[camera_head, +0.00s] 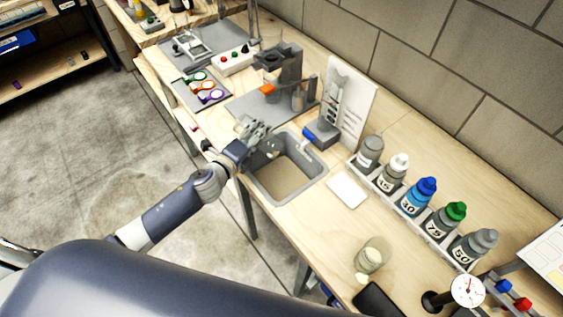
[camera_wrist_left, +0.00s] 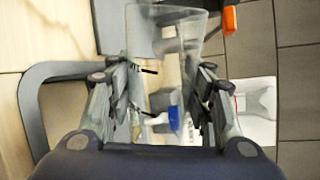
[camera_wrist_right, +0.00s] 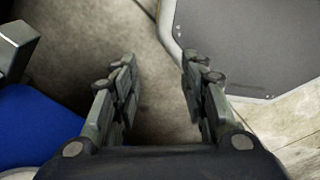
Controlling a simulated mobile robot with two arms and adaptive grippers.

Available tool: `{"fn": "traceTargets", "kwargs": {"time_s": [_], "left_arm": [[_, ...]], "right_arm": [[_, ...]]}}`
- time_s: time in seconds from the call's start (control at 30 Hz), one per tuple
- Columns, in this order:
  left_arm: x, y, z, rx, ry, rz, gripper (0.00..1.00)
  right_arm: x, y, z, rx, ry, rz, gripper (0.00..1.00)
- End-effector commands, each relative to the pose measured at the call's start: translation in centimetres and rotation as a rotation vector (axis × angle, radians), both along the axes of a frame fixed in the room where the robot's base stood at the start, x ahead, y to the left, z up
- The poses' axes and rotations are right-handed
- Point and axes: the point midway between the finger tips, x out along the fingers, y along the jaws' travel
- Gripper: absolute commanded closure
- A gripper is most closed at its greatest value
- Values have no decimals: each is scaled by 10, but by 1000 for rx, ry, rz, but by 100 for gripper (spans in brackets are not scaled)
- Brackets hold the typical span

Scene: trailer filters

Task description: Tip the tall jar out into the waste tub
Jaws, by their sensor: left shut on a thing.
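My left gripper (camera_head: 256,131) is over the back left edge of the grey waste tub (camera_head: 313,181). It is shut on a clear jar, which shows between the fingers in the left wrist view (camera_wrist_left: 165,52). In the head view the jar is mostly lost behind the gripper and against the tub, so its exact tilt is hard to tell. The tub's rim also shows in the left wrist view (camera_wrist_left: 38,75). My right gripper (camera_wrist_right: 158,75) is open and empty in the right wrist view, above the floor.
A rack of several capped bottles (camera_head: 417,197) stands right of the tub. A second clear jar (camera_head: 372,256) with pale stuff stands nearer the front. A white pad (camera_head: 347,190) lies beside the tub. A stand with an orange part (camera_head: 283,82) is behind it.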

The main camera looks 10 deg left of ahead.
Motion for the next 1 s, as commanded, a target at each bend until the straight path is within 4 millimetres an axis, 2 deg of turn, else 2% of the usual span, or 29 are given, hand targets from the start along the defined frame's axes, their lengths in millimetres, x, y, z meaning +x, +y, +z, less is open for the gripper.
{"fn": "traceTargets", "kwargs": {"time_s": [1.0], "left_arm": [[-2, -6, 8, 105, -35, 0, 93]], "right_arm": [[0, 0, 5, 0, 0, 0, 60]]}}
